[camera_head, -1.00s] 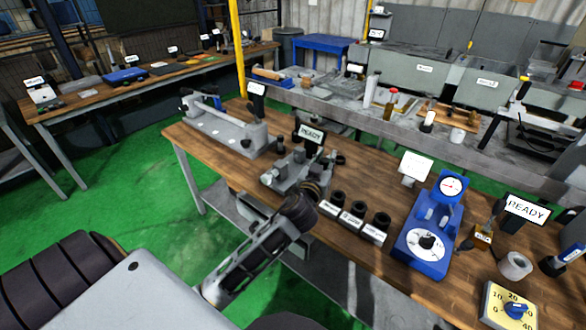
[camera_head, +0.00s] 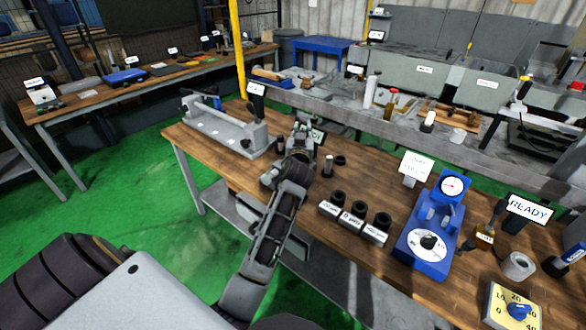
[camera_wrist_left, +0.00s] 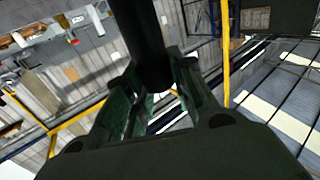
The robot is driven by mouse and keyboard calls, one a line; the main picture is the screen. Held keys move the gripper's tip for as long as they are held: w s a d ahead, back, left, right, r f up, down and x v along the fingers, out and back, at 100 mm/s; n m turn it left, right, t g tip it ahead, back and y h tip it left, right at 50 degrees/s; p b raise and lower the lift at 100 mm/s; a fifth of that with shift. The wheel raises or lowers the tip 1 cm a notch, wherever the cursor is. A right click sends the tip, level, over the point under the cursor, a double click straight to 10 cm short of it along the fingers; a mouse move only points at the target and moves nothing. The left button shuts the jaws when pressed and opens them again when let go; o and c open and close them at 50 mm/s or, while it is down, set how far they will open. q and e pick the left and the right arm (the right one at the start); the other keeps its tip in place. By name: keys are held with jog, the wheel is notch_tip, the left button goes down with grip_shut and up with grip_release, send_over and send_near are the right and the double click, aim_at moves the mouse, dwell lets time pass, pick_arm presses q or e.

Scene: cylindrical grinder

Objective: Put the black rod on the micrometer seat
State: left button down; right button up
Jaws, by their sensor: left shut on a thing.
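My left gripper (camera_head: 301,140) reaches over the wooden bench in the head view, above a grey metal fixture (camera_head: 268,178) that it and my forearm largely hide. In the left wrist view, the gripper's two fingers (camera_wrist_left: 155,88) are closed around a thick black rod (camera_wrist_left: 143,35), which extends up past the top edge. The rod is hard to pick out from the dark gripper in the head view. No label readable here names the micrometer seat. A blue stand with a round dial (camera_head: 428,243) is to the right of the gripper. My right gripper is not in view.
Several black rings with white labels (camera_head: 354,217) stand right of my arm. A small upright cylinder (camera_head: 328,166) is close to the gripper. A grey machine (camera_head: 225,130) stands to the left. A READY screen (camera_head: 528,208) and a yellow knob box (camera_head: 511,307) are far right.

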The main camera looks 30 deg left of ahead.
pick_arm(q)
jog(key=w+a+f+n+y, duration=0.1)
jog(key=a+f, duration=0.3)
jog(key=f, duration=0.6)
jog(key=shift+a+g, duration=0.15)
jog(key=shift+g, duration=0.25)
